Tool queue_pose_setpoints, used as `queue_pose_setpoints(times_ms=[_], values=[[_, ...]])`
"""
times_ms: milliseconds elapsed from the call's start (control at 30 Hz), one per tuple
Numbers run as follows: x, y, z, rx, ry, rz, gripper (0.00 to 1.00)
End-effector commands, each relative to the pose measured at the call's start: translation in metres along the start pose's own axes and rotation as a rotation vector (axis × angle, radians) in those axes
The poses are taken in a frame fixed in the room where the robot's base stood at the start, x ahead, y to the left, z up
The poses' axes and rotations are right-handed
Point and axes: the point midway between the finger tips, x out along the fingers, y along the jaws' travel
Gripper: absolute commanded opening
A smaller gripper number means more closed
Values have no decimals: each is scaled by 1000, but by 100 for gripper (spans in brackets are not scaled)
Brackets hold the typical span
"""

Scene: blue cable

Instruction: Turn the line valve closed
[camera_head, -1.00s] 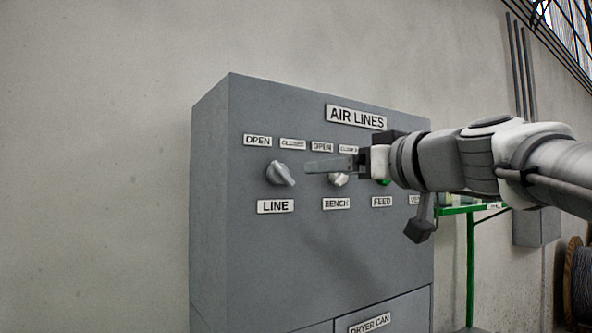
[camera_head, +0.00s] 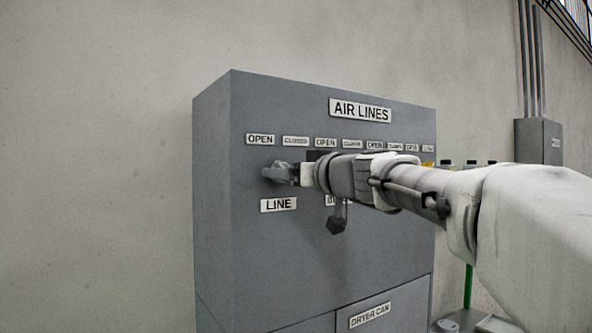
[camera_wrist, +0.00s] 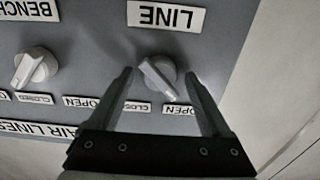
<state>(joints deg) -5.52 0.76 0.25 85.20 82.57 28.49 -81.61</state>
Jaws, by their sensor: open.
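The line valve is a light grey knob (camera_head: 274,172) on the grey cabinet, above the LINE label (camera_head: 278,204). In the wrist view, which is upside down, the knob (camera_wrist: 158,74) lies between my gripper's two fingers (camera_wrist: 157,80). Its ridge slants toward the OPEN label (camera_wrist: 178,109), away from the CLOSED label (camera_wrist: 137,106). My gripper is open, with a visible gap between the fingers and the knob. In the head view, my gripper (camera_head: 286,173) reaches the knob from the right, and its fingers are partly hard to make out.
The BENCH knob (camera_wrist: 35,68) stands beside the line valve; my arm hides it in the head view. The cabinet (camera_head: 265,265) carries an AIR LINES sign (camera_head: 360,110) and a DRYER CAN panel (camera_head: 370,315). The wall left of the cabinet is bare.

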Motion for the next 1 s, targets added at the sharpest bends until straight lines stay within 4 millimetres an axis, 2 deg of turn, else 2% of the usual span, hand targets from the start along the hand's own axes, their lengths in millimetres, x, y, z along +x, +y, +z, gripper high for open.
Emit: queue_pose_setpoints(times_ms=[167, 633, 1000], values=[[0, 0, 0, 0, 0, 0, 82], [0, 0, 0, 1, 0, -1, 0], [0, 0, 2, 59, 0, 0, 0]])
